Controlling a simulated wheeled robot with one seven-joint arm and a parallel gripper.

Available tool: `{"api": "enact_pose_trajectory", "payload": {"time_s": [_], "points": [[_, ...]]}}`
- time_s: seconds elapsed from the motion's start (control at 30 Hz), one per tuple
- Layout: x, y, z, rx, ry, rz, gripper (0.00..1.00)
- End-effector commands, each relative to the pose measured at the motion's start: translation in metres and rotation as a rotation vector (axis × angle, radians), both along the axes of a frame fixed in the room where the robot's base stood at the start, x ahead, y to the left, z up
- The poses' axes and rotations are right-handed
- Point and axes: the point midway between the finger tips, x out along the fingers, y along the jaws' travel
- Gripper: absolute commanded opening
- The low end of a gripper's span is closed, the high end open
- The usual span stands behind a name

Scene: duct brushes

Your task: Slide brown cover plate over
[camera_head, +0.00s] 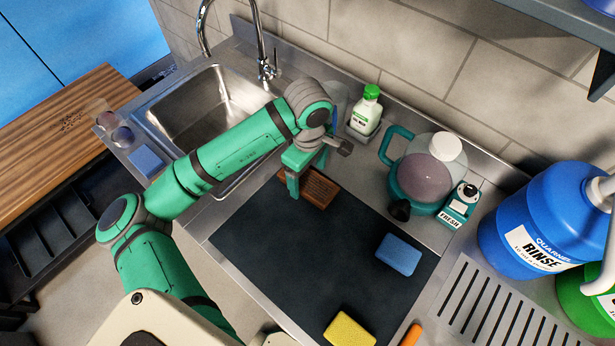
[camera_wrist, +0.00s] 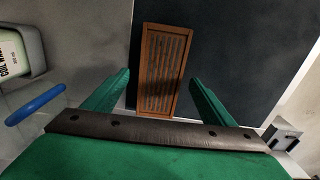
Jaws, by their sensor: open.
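The brown cover plate (camera_head: 319,189) is a slatted, wooden-looking rectangle lying at the back edge of the dark mat (camera_head: 300,255), near the sink. In the wrist view the plate (camera_wrist: 163,70) stretches lengthwise away from me, with its near end between my fingers. My gripper (camera_head: 306,172) is above the plate and partly hides it in the head view. In the wrist view my gripper (camera_wrist: 160,78) is open, with one finger on each side of the plate and a visible gap on both sides. I cannot tell the height between fingers and plate.
A steel sink (camera_head: 205,115) is at the left. A green-capped bottle (camera_head: 366,110), a teal jug (camera_head: 422,170) and a small FRESH bottle (camera_head: 459,204) stand behind the mat. A blue sponge (camera_head: 398,254) and yellow sponge (camera_head: 349,329) lie on it. The mat's middle is clear.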

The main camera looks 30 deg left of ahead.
Motion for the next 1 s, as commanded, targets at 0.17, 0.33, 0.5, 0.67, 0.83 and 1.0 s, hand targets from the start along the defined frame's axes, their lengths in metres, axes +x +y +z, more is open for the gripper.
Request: {"api": "enact_pose_trajectory", "payload": {"time_s": [0.17, 0.33, 0.5, 0.67, 0.83, 1.0], "points": [[0.001, 0.000, 0.035, 0.002, -0.003, -0.001, 0.78], [0.000, 0.001, 0.064, 0.003, -0.001, 0.001, 0.78], [0.000, 0.002, 0.081, 0.002, -0.001, 0.003, 0.78], [0.000, 0.001, 0.086, 0.001, 0.000, 0.002, 0.78], [0.000, 0.001, 0.086, 0.000, 0.000, 0.002, 0.78], [0.000, 0.000, 0.086, 0.000, 0.000, 0.001, 0.78]]}}
